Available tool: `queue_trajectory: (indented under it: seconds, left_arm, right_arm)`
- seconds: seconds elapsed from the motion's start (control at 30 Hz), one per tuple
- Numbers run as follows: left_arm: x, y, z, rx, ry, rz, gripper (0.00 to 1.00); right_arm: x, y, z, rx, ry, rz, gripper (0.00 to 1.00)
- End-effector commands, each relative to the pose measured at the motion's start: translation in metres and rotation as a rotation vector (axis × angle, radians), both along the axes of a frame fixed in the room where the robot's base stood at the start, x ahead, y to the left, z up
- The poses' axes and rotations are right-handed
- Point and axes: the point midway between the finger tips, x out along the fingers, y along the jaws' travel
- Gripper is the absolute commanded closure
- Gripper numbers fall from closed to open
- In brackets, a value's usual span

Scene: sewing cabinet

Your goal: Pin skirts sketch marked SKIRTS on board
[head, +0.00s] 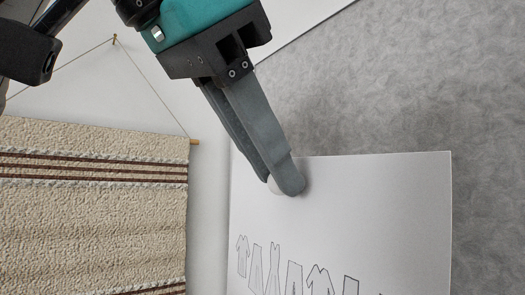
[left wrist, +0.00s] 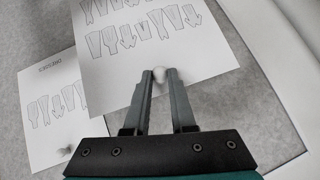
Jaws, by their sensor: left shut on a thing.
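A white sheet with outline garment sketches (head: 360,205) lies against the grey board (head: 400,80) in the head view. It also shows at the top of the left wrist view (left wrist: 145,78). No title can be read on it, so I cannot tell if it is the SKIRTS one. My left gripper (head: 283,188) is at the sheet's upper left edge, shut on a small white round pin head (head: 273,185). The pin also shows between the fingertips in the left wrist view (left wrist: 159,74). Whether it touches the board is hidden.
A pale board frame (left wrist: 262,80) runs beside the held sheet. A woven wall hanging (head: 90,230) hangs left of the board. Bare grey board lies right of the sheet.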

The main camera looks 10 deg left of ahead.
Motion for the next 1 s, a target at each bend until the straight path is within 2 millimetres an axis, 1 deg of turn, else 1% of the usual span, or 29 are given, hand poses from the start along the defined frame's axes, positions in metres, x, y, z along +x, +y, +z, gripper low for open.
queue_trajectory:
  seconds: [1.0]
  left_arm:
    - [0.063,-0.053,0.001,0.0,0.001,-0.002,1.0]
  right_arm:
    - [-0.002,0.001,0.019,0.001,0.003,-0.001,0.5]
